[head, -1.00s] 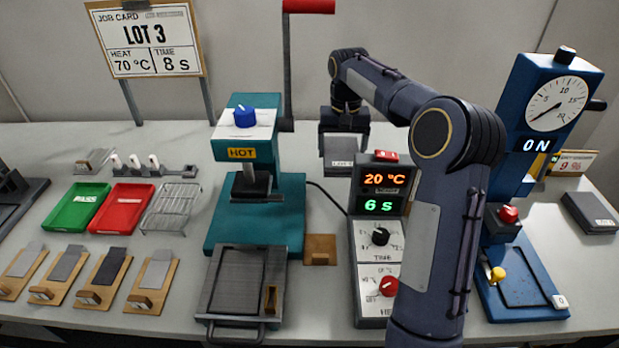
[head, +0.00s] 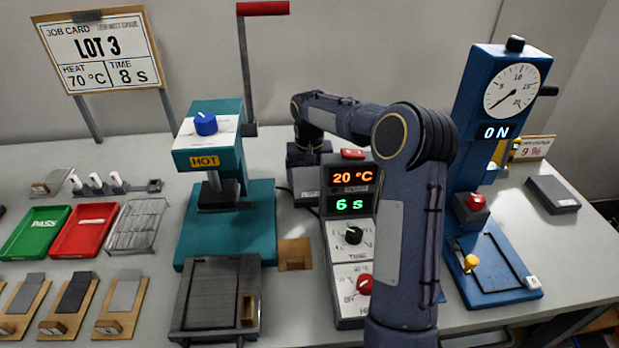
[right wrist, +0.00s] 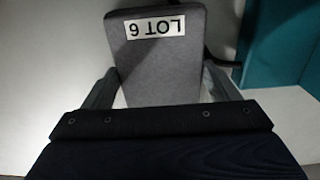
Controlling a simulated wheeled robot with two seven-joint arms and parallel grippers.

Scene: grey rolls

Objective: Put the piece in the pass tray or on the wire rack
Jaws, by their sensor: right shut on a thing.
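My right gripper (head: 308,180) is shut on a grey block labelled LOT 6, which shows clearly between its fingers in the right wrist view (right wrist: 160,70). In the head view it is behind the control box, right of the teal press, and partly hidden. The green pass tray (head: 36,232) stands at the left of the table, with the red tray (head: 88,231) beside it. The wire rack (head: 136,228) stands right of the red tray. No piece shows on the rack. My left gripper is out of view.
The teal press (head: 225,230) marked HOT has a tall red-topped lever. The control box (head: 350,240) reads 20 °C and 6 s. The job card (head: 100,52) says LOT 3, 70 °C, 8 s.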

